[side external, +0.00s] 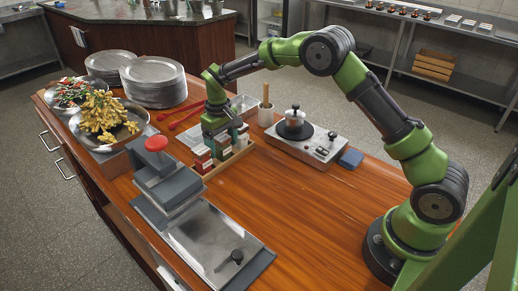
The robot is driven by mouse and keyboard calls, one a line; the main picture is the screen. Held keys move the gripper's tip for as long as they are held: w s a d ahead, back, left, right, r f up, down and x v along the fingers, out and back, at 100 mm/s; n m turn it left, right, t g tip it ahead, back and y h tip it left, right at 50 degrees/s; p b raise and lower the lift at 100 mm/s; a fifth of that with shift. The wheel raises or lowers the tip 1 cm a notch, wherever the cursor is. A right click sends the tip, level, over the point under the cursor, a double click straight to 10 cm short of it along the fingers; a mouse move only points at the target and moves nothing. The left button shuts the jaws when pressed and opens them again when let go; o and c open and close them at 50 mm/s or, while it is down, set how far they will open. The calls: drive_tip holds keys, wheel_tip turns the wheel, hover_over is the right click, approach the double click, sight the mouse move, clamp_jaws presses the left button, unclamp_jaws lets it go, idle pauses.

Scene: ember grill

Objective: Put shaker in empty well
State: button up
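A low wooden rack (229,162) stands in the middle of the table. Small shakers with red and white sides stand at it, one at its left end (203,160) and another at its right part (241,140). My gripper (224,142) points down over the middle of the rack, right among the shakers. Its dark fingers are around or beside a shaker there; I cannot tell which, nor whether they are shut on it. The gripper and shakers hide the rack's wells, so I cannot see which well is empty.
A grey press with a red knob (157,143) stands left of the rack, with a metal tray (205,246) in front. Plates (153,75) are stacked behind. The front-right table is clear.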

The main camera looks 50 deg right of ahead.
wheel_tip(320, 180, up, 17)
drive_tip(key=s+r+m+t+y, duration=0.1)
drive_tip(key=s+m+t, duration=0.1)
drive_tip(key=s, duration=1.2)
drive_tip(key=s+r+m+t+y, duration=0.1)
drive_tip(key=s+t, duration=0.4)
drive_tip(key=s, duration=1)
drive_tip(key=shift+s+r+m, duration=0.3)
drive_tip(key=shift+r+m, duration=0.2)
drive_tip(key=shift+r, duration=0.25)
drive_tip(key=shift+d, duration=0.1)
drive_tip(key=shift+c, duration=0.4)
